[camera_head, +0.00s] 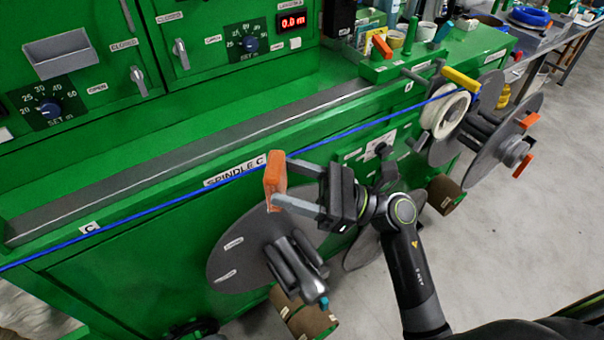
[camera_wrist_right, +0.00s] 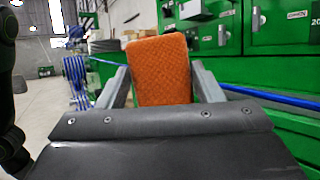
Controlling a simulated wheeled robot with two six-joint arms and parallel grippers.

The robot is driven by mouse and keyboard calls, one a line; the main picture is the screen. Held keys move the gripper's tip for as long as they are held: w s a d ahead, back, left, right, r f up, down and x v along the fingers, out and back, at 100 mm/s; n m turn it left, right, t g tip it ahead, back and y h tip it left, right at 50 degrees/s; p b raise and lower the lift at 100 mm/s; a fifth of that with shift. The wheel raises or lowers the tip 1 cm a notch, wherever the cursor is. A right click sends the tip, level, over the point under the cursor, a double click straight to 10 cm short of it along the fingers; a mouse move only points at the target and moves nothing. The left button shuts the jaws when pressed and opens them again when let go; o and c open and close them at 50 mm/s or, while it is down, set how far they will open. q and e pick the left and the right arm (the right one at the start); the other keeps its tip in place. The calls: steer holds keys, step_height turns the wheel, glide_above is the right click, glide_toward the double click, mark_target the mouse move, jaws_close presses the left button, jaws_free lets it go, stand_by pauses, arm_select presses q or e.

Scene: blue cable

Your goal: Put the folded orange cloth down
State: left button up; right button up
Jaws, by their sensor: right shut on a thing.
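The folded orange cloth (camera_head: 275,173) is held upright between the fingers of my right gripper (camera_head: 293,188). It hangs in front of the green machine, close to the blue cable (camera_head: 340,134); I cannot tell whether it touches the cable. In the right wrist view the cloth (camera_wrist_right: 160,70) fills the space between the two grey fingers of the right gripper (camera_wrist_right: 163,85), which is shut on it. The blue cable (camera_wrist_right: 275,98) passes behind the cloth there. My left gripper is not in view.
The green machine (camera_head: 130,245) has a long ledge carrying the "SPINDLE C" label. Grey spindle discs (camera_head: 240,250) stick out from its front. A white reel (camera_head: 444,115) sits at the right end. The grey floor (camera_head: 520,220) is open at right.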

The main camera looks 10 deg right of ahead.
steer(key=shift+w+a+f+n+g, duration=0.45)
steer(key=shift+f+n+g, duration=0.5)
steer(key=shift+g, duration=1.05)
steer(key=shift+w+a+f+n+g, duration=0.4)
steer(key=shift+f+n+g, duration=0.5)
steer(key=shift+g, duration=1.1)
steer(key=shift+w+a+f+n+g, duration=0.5)
steer(key=shift+n+g, duration=0.75)
steer(key=shift+g, duration=0.75)
steer(key=shift+s+d+f, duration=0.1)
steer(key=shift+s+f, duration=0.05)
steer(key=s+d+m+t+h, duration=0.1)
steer(key=d+m+t+h, duration=0.2)
steer(key=d+m+t, duration=0.2)
steer(key=s+d+f+m+t+h, duration=0.1)
steer(key=d+m+t+h, duration=0.3)
steer(key=t, duration=0.7)
steer(key=s+d+f+m+t+h, duration=0.1)
steer(key=d+m+t+h, duration=0.2)
steer(key=d+m+t, duration=0.2)
steer(key=shift+d+m+t+h, duration=0.2)
steer(key=shift+m+t, duration=0.05)
steer(key=shift+t, duration=0.7)
steer(key=shift+d+m+t+h, duration=0.15)
steer(key=shift+m+t+h, duration=0.1)
steer(key=shift+t, duration=0.7)
